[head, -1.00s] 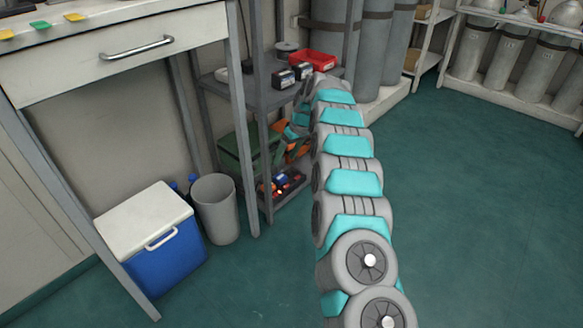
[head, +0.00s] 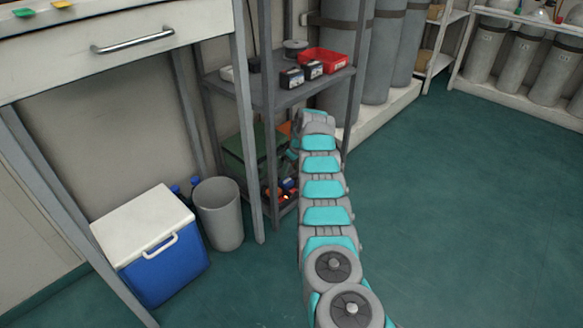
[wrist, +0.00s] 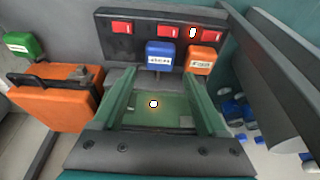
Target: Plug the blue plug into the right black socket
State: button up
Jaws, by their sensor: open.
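The blue plug (wrist: 160,56) has a white label and sits at the front of a black strip (wrist: 100,26) with several red rocker switches. An orange plug (wrist: 202,60) is just to its right at the strip. My gripper (wrist: 161,80) is open in the wrist view, with its green fingers on either side below the blue plug and nothing held between them. The plug's prongs and the black sockets are hidden, so I cannot tell whether the blue plug is seated. In the head view my arm hides the gripper at the lower shelf.
An orange case (wrist: 58,98) and a green plug (wrist: 22,43) are to the left in the wrist view. Grey shelf posts (head: 268,160) stand close to my arm. A blue cooler (head: 165,265) and grey bin (head: 219,215) are left; the floor at right is clear.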

aim_at(286, 180)
jog(key=x, duration=0.3)
jog(key=shift+d+f, duration=0.1)
jog(key=shift+f, duration=0.3)
jog(key=shift+a+b+x, duration=0.2)
jog(key=shift+b+x, duration=0.4)
jog(key=shift+x, duration=0.55)
jog(key=shift+w, duration=0.1)
grip_shut()
jog(key=shift+r, duration=0.15)
jog(key=shift+r, duration=0.55)
jog(key=shift+r+p, duration=0.4)
jog(key=shift+r, duration=0.25)
